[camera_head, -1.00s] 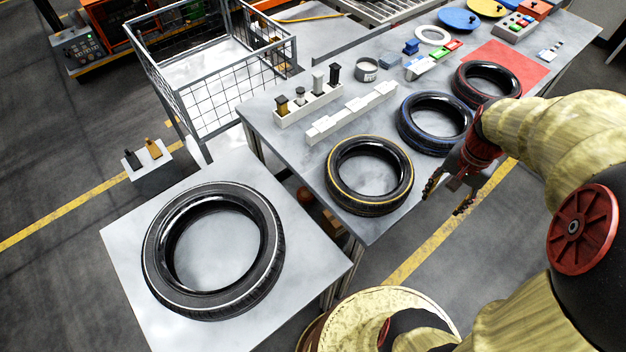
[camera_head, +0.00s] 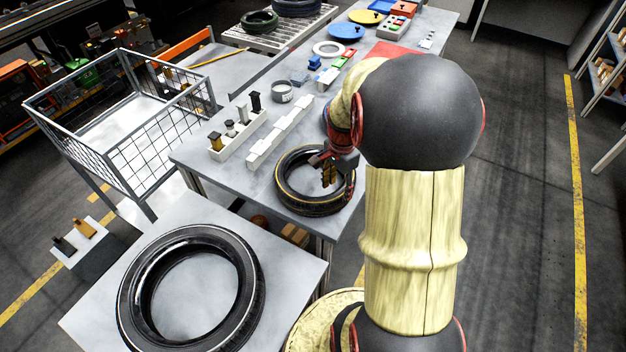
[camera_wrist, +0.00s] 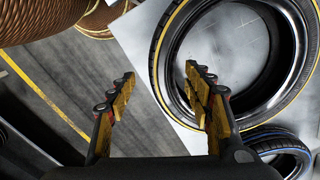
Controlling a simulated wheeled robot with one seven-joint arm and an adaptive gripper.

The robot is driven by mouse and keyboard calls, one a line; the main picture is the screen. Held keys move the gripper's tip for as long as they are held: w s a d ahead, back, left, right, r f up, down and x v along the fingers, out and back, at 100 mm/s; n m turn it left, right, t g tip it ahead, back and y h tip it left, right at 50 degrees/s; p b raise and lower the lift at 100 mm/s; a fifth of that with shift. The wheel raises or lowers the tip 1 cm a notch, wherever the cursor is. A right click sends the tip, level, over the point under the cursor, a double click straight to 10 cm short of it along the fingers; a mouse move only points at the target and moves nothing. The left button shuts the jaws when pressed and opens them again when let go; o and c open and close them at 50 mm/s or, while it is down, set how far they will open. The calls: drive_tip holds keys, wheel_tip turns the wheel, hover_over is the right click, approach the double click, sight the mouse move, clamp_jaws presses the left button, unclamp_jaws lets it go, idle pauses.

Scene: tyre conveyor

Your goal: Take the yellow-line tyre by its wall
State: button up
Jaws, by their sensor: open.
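The yellow-line tyre (camera_head: 293,202) lies flat on the near end of the long grey table. It is black with a thin yellow ring. My gripper (camera_head: 329,178) is over the tyre's right part in the head view, open and empty. In the wrist view the yellow-line tyre (camera_wrist: 166,62) fills the upper right. There my gripper (camera_wrist: 160,82) has its left finger over the floor outside the tyre and its right finger across the tyre's wall. The wall's near edge shows between the fingertips. I cannot tell the height of the fingertips over it.
A blue-line tyre (camera_wrist: 282,148) lies close by. A white-line tyre (camera_head: 128,300) lies on a separate grey stand (camera_head: 85,325). White blocks (camera_head: 278,136) and a holder with small parts (camera_head: 237,135) stand behind the yellow-line tyre. A wire basket (camera_head: 155,150) is to the left.

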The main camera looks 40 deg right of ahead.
sight(337, 194)
drive_tip(key=f, duration=0.3)
drive_tip(key=f+b, duration=0.1)
drive_tip(key=f, duration=0.1)
drive_tip(key=shift+w+d+f+b, duration=0.1)
drive_tip(key=shift+d+f+b, duration=0.1)
drive_tip(key=shift+f+b, duration=0.15)
drive_tip(key=shift+c, duration=1.3)
clamp_jaws()
drive_tip(key=shift+r, duration=0.15)
